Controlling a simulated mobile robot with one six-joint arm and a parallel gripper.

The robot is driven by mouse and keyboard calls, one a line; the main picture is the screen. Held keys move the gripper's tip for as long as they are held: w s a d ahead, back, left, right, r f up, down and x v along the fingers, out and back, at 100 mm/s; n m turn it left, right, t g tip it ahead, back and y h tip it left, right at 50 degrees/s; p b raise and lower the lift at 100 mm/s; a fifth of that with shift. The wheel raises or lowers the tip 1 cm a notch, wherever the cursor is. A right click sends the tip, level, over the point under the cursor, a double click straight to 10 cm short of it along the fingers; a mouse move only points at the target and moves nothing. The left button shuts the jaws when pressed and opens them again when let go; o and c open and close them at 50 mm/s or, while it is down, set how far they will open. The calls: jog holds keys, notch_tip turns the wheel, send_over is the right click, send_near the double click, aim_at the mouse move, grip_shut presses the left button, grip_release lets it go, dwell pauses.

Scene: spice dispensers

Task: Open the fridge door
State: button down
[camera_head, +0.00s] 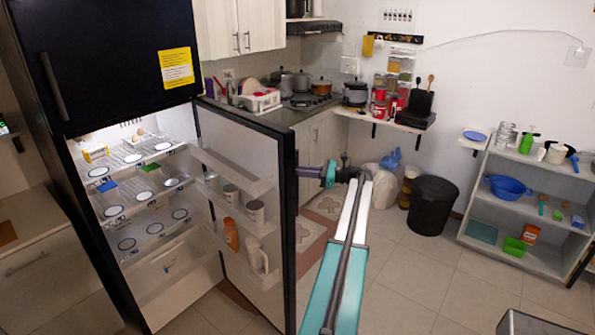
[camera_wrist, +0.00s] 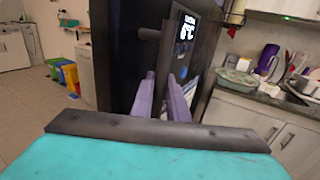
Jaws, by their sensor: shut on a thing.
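The fridge's lower door (camera_head: 240,215) stands swung wide open, with its inner shelves facing the head camera. The fridge interior (camera_head: 150,200) is exposed, with several lit shelves. My gripper (camera_head: 311,171) is at the outer side of the door, near its free edge. In the wrist view the purple fingers (camera_wrist: 162,76) point at the black door front (camera_wrist: 125,60) and are shut on the door handle (camera_wrist: 149,34).
The upper fridge door (camera_head: 100,60) is closed. Door racks hold cups and an orange bottle (camera_head: 231,235). A counter (camera_head: 290,112) stands behind the door. A black bin (camera_head: 433,205) and a shelf unit (camera_head: 530,210) stand to the right. The tiled floor between is clear.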

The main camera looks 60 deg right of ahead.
jog(key=shift+r, duration=0.25)
jog(key=c, duration=1.7)
grip_release()
jog(key=shift+s+a, duration=0.1)
jog(key=shift+s, duration=0.05)
jog(key=shift+c, duration=0.2)
jog(key=shift+f, duration=0.1)
jog(key=b+v, duration=0.4)
jog(key=v, duration=0.9)
jog(key=shift+s+b, duration=0.25)
jog(key=shift+b, duration=0.05)
